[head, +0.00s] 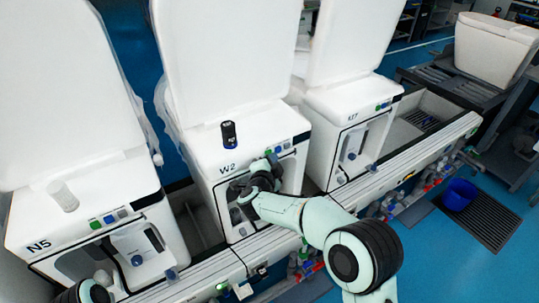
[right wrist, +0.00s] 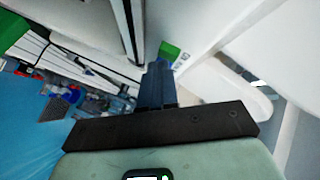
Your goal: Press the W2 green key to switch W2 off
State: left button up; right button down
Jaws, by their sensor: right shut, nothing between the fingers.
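The W2 unit (head: 215,160) is the white toilet test station in the middle of the head view, with a "W2" label on its top front edge. Its green key (head: 268,152) sits in a short row of keys right of the label. The green key also shows in the right wrist view (right wrist: 169,50), just beyond my fingertips. My right gripper (head: 272,161) is shut and empty, close to the key row at W2's front. Whether the fingertips touch the key I cannot tell. Part of my left arm shows at the bottom left; its fingers are not seen.
The N5 unit (head: 75,212) stands left and the E17 unit (head: 345,103) right, each with its own key row. A dark cylinder (head: 229,134) stands on W2. A clear cup (head: 64,196) stands on N5. A blue bucket (head: 459,194) is at right.

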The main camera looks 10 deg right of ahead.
pick_arm(q)
jog(key=shift+s+f+b, duration=0.2)
jog(key=shift+f+b, duration=0.15)
jog(key=shift+f, duration=0.1)
pick_arm(e)
jog(key=shift+s+d, duration=0.2)
jog(key=shift+s, duration=0.45)
pick_arm(q)
jog(key=f+b, duration=0.1)
jog(key=s+f+b, duration=0.1)
jog(key=f+b, duration=0.1)
jog(key=shift+f, duration=0.2)
pick_arm(e)
jog(key=s+d, duration=0.2)
jog(key=s, duration=0.3)
jog(key=shift+s, duration=0.35)
